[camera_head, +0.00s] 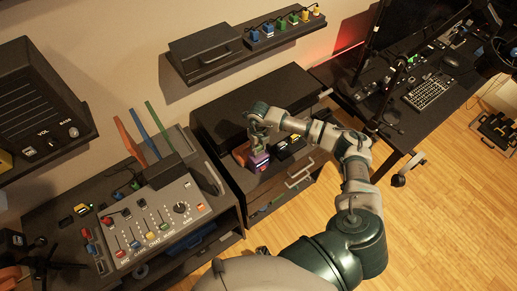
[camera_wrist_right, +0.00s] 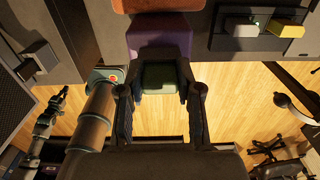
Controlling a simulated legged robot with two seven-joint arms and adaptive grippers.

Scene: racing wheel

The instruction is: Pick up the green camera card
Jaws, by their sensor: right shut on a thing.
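A green block-like thing, apparently the green camera card (camera_wrist_right: 160,77), sits between the fingertips of my right gripper (camera_wrist_right: 160,88) in the right wrist view. The gripper is shut on it. In the head view my right gripper (camera_head: 258,140) is over the dark cabinet, just above a purple box (camera_head: 259,162); the card is hard to make out there. The purple box (camera_wrist_right: 160,38) shows right behind the card in the wrist view. I cannot tell whether the card touches it.
An orange box (camera_head: 240,153) stands beside the purple one. Small grey and yellow things (camera_head: 290,146) lie to the right on the cabinet. A wall shelf (camera_head: 215,65) with several coloured pieces is behind. A mixer panel (camera_head: 155,222) is at left; wooden floor lies at right.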

